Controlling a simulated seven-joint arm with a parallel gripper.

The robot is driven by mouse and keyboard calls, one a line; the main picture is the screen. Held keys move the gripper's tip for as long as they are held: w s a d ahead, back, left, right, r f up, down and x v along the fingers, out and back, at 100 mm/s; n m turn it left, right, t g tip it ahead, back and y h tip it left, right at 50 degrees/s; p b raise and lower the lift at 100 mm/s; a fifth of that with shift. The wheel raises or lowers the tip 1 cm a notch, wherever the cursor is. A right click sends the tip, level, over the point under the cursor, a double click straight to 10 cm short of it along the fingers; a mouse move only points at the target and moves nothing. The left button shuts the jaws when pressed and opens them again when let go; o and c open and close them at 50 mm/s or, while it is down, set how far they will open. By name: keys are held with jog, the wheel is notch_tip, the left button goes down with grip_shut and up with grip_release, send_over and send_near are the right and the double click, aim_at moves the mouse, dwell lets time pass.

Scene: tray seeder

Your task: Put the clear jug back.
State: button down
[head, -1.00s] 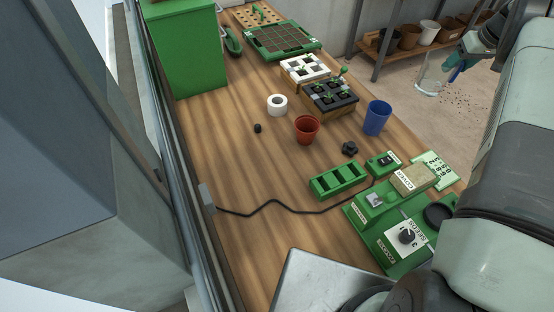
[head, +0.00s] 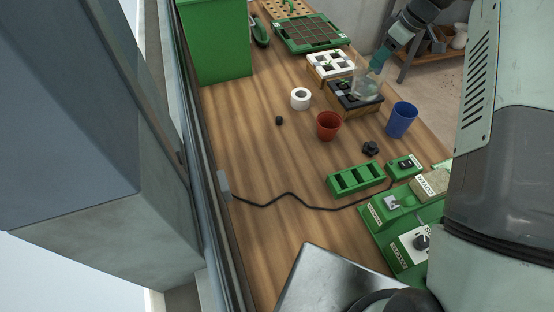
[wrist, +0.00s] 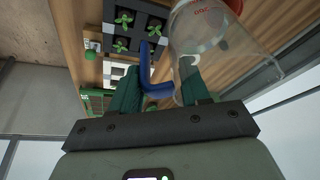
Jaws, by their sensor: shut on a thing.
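The clear jug (head: 364,86) hangs in front of the black seedling tray in the head view. Its see-through wall (wrist: 215,50) fills the upper right of the wrist view, with red marking on it. Its blue handle (wrist: 149,76) runs between the green fingers of my gripper (wrist: 160,88). My gripper (head: 378,62) is shut on the jug by this handle, above and beside it in the head view. I see no liquid in the jug. I cannot tell its exact height over the tray or its tilt.
A terracotta pot (head: 328,126), blue cup (head: 401,119) and white roll (head: 300,99) stand nearby. Green machine parts (head: 405,203) crowd the front right.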

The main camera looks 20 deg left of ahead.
jog(key=s+a+n+g+h, duration=0.1)
jog(key=s+a+n+g, duration=0.3)
jog(key=s+a+n, duration=1.35)
jog(key=s+a+f+m, duration=0.1)
jog(key=s+f+m, duration=0.1)
jog(key=f, duration=0.3)
jog(key=s+a+f+m, duration=0.1)
jog(key=s+f+m, duration=0.1)
jog(key=f, duration=0.3)
jog(key=s+a+f+m, duration=0.1)
jog(key=s+f+m, duration=0.1)
jog(key=f, duration=0.2)
jog(key=shift+s+a+f, duration=0.2)
jog(key=shift+a+f, duration=0.15)
jog(key=shift+f, duration=0.05)
jog(key=c, duration=0.5)
grip_release()
jog(key=shift+f, duration=0.15)
jog(key=v, duration=1.2)
jog(key=shift+s, duration=0.15)
